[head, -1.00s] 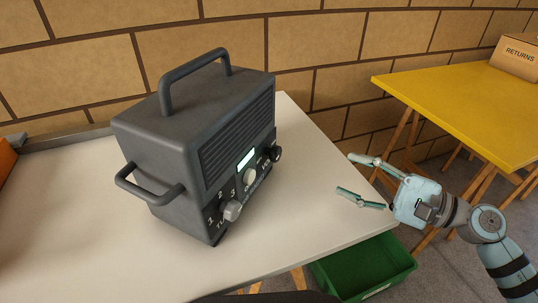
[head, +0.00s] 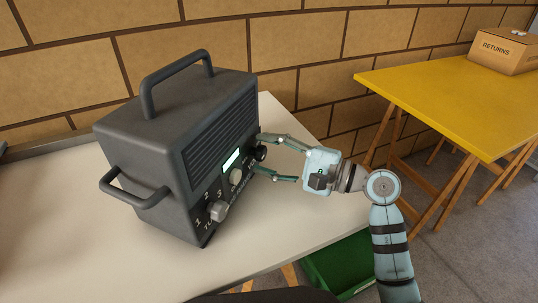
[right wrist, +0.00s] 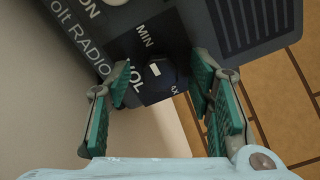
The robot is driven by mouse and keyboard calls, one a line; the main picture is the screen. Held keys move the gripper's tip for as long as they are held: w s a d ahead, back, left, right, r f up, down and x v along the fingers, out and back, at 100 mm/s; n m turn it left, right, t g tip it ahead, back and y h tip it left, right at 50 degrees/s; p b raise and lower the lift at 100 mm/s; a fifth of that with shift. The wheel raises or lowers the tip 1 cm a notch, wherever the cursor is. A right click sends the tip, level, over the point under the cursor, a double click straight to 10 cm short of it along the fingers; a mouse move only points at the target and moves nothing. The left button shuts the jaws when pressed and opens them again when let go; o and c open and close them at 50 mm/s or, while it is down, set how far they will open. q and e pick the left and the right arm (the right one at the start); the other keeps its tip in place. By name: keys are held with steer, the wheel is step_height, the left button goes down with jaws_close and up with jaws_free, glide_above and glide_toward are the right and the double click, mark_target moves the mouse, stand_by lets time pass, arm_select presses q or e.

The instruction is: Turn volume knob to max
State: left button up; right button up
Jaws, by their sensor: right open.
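A dark grey radio (head: 140,133) stands on the white table, its control panel facing right. Its black volume knob (head: 261,153) is at the panel's far right end. In the right wrist view the knob (right wrist: 158,71) carries a pale pointer mark, with MIN and VOL lettered around it and a third label partly hidden. My right gripper (head: 259,154) is open, with one finger on each side of the knob. In the right wrist view a gap shows between the knob and each finger of the gripper (right wrist: 161,75). My left gripper is out of view.
The panel also has a grey selector knob (head: 218,211), a pale round knob (head: 236,177) and a lit display (head: 231,160). A brick wall is behind the white table (head: 60,255). A green crate (head: 335,262) is below; a yellow table (head: 440,100) with a carton (head: 503,51) stands right.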

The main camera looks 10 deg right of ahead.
jaws_close()
